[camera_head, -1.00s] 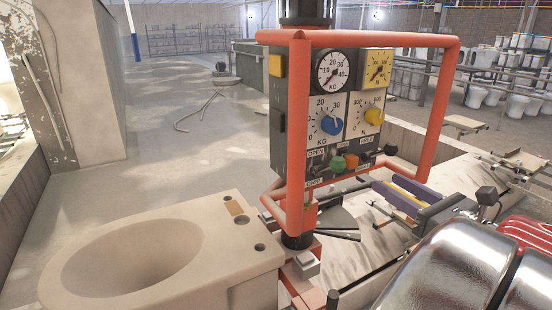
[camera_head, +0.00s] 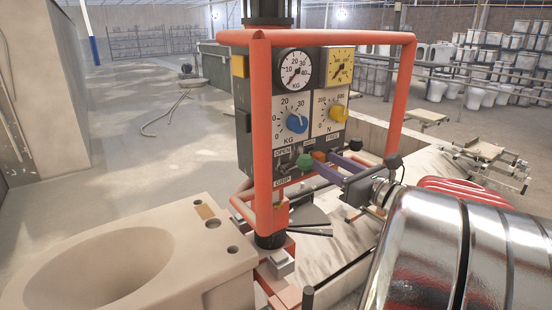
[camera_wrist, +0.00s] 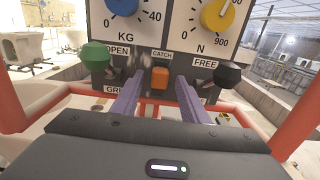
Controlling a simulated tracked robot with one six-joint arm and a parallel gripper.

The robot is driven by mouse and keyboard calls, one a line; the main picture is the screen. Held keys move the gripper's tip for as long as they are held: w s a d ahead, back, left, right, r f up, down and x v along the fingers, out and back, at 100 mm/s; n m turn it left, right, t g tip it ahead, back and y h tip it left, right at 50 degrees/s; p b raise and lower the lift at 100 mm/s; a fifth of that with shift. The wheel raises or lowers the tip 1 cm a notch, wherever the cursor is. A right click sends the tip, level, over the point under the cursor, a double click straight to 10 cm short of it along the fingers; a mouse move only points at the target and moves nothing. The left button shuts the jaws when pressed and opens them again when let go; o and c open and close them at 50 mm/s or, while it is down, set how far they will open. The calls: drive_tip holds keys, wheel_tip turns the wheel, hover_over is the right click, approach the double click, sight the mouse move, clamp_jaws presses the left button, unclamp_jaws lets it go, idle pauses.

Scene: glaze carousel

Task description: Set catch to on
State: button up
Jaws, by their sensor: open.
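The catch (camera_wrist: 160,77) is a small orange switch under a CATCH label (camera_wrist: 161,55) on the grey control panel (camera_head: 290,110). In the head view the catch (camera_head: 319,156) is partly hidden by the gripper. My gripper (camera_wrist: 160,82) is open, its two purple fingers pointing at the panel, one on each side of the catch. I cannot tell whether they touch it. The gripper also shows low at the panel's right in the head view (camera_head: 328,165). The catch's on or off position cannot be read.
A green knob (camera_wrist: 95,55) by OPEN and GRIP labels stands left of the catch; a black knob (camera_wrist: 228,74) by FREE stands right. Dials sit above. An orange tube frame (camera_head: 262,140) surrounds the panel. A beige toilet bowl (camera_head: 195,270) stands front left.

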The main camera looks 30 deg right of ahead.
sight(322, 160)
drive_tip(key=shift+w+a, duration=0.1)
drive_tip(key=shift+w, duration=1.65)
clamp_jaws()
